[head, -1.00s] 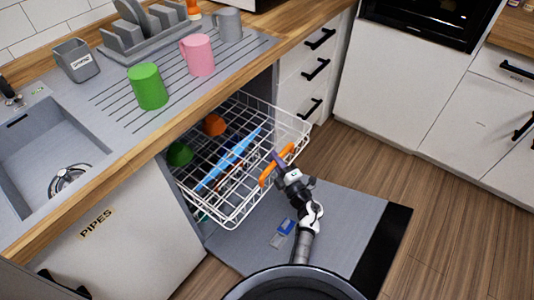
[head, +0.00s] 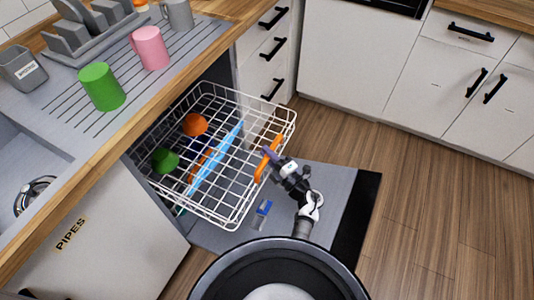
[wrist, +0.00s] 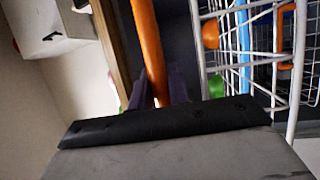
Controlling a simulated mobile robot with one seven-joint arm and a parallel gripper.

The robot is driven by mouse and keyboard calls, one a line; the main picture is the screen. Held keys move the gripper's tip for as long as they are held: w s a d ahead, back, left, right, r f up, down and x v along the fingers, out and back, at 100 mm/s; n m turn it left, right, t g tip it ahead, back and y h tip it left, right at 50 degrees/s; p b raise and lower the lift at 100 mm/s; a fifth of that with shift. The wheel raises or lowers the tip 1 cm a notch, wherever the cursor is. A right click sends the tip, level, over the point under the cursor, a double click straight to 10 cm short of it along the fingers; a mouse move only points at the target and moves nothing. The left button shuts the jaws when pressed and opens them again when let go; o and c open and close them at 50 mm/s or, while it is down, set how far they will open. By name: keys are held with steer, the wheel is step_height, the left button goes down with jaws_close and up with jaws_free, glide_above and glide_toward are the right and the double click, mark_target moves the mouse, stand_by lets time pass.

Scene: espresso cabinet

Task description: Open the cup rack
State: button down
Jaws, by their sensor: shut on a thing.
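The cup rack (head: 236,205) is a white wire basket, pulled well out of the dishwasher under the counter, above its lowered door (head: 335,200). An orange handle (head: 264,167) is on the rack's front side. My gripper (head: 270,154) is shut on this handle, at the rack's right front. In the wrist view the orange handle (wrist: 148,45) runs between the purple fingers of my gripper (wrist: 158,90), with the white rack wires (wrist: 201,50) to the right. The exact finger contact is partly hidden.
In the rack are an orange round item (head: 195,124), a green round item (head: 165,160) and a long blue item (head: 215,166). A green mug (head: 101,87) and a pink mug (head: 150,48) stand on the drainboard. Drawers (head: 268,50) flank the opening. The wooden floor (head: 420,200) to the right is clear.

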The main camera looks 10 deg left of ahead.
steer(key=c, duration=1.3)
jaws_free()
steer(key=b+v, duration=0.3)
steer(key=v, duration=1.1)
steer(key=shift+w, duration=0.1)
